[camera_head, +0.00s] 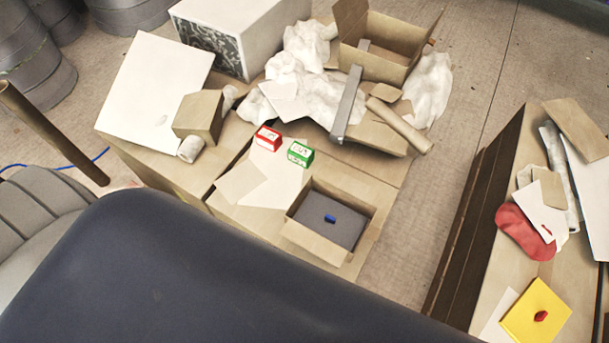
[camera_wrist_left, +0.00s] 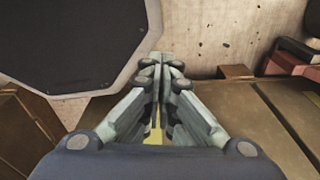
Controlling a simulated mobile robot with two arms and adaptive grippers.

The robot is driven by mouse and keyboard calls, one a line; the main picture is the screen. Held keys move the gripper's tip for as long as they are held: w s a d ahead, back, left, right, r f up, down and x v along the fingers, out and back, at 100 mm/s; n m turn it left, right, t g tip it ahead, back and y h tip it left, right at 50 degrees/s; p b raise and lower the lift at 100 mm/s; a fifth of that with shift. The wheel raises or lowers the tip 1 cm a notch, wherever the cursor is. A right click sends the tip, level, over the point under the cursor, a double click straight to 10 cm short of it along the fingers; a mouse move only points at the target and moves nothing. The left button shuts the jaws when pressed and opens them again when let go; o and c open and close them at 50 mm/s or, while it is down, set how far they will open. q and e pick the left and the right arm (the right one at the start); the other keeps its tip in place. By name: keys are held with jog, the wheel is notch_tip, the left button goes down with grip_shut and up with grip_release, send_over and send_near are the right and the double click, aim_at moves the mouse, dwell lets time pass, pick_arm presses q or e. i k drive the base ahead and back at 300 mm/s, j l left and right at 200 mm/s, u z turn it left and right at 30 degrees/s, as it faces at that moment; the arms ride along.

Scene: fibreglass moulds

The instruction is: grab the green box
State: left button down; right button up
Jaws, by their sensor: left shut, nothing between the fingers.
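The green box (camera_head: 300,153) is small, with white marking on it, and sits on a large cardboard surface (camera_head: 250,215) near the middle of the head view. A similar red box (camera_head: 267,138) stands just to its upper left. My left gripper (camera_wrist_left: 158,62) shows in the left wrist view with its fingers together and nothing between them. The green box is not seen in that view, and neither gripper shows in the head view, so their distance cannot be told.
An open carton (camera_head: 330,222) with a blue item (camera_head: 330,218) stands right of and below the green box. White sheets (camera_head: 262,180) lie beside it. Crumpled wrapping, a grey bar (camera_head: 347,103) and another open carton (camera_head: 378,68) lie behind. A yellow item (camera_head: 535,312) is at lower right.

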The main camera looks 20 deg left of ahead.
aim_at(302, 155)
jog(key=u, duration=0.85)
jog(key=j, duration=0.65)
jog(key=i+j, duration=0.15)
jog(key=j, duration=1.15)
jog(key=i+u, duration=0.05)
